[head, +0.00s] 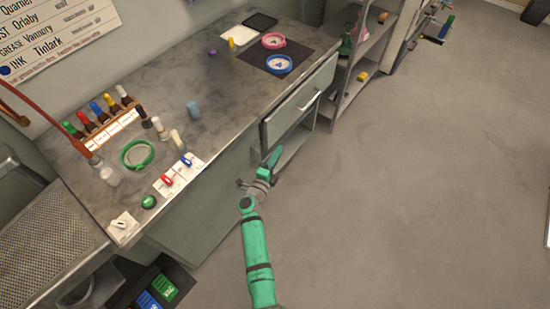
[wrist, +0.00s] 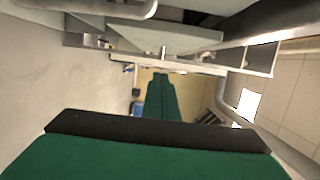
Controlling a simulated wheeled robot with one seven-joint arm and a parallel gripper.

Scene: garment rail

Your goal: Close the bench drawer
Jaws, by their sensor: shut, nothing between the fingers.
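The bench drawer (head: 297,107) is a pale grey-green front with a light bar handle (head: 309,101), under the right part of the bench top. From the head view I cannot tell exactly how far its front stands out from the bench. My green gripper (head: 273,160) is shut and empty, just below and in front of the drawer's near lower corner, beside the open compartment. In the wrist view my shut fingers (wrist: 160,97) point ahead, and pale panels of the bench unit (wrist: 165,38) cross the top. Contact with the drawer is not visible.
The bench top (head: 235,100) holds bottles, a green ring, small clips and a dark mat with pink and blue rings. An open compartment (head: 293,144) lies under the drawer. A shelf unit (head: 357,75) stands to the right. The floor (head: 430,180) at right is clear.

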